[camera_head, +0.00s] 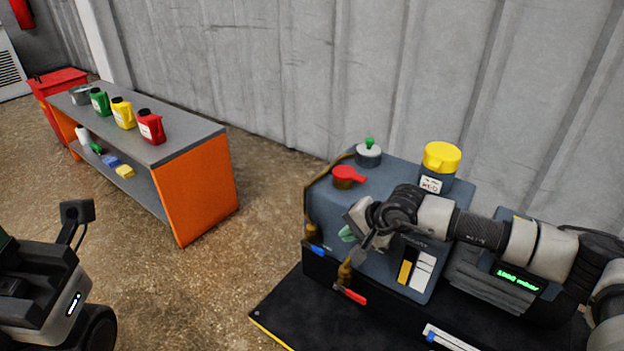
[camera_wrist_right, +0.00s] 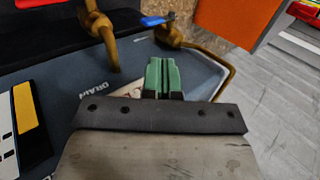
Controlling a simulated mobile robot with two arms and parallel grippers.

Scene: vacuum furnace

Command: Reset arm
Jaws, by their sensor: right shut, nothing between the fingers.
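My right arm reaches in from the right in the head view, over the grey-blue vacuum furnace unit (camera_head: 325,205). Its right gripper (camera_head: 347,234) hangs at the left part of the unit. In the right wrist view the green fingers of the right gripper (camera_wrist_right: 164,77) are together with nothing between them. They are over the panel near the printed word DRAIN. A blue-handled valve (camera_wrist_right: 157,20) on brass pipe lies beyond the fingertips. My left gripper is not in view.
A red lever (camera_head: 347,176), a green-knobbed cap (camera_head: 369,152) and a yellow-lidded container (camera_head: 440,160) stand on the unit. A red-handled valve (camera_head: 352,295) is low at its front. A workbench (camera_head: 207,190) with several bottles stands left. Floor between is clear.

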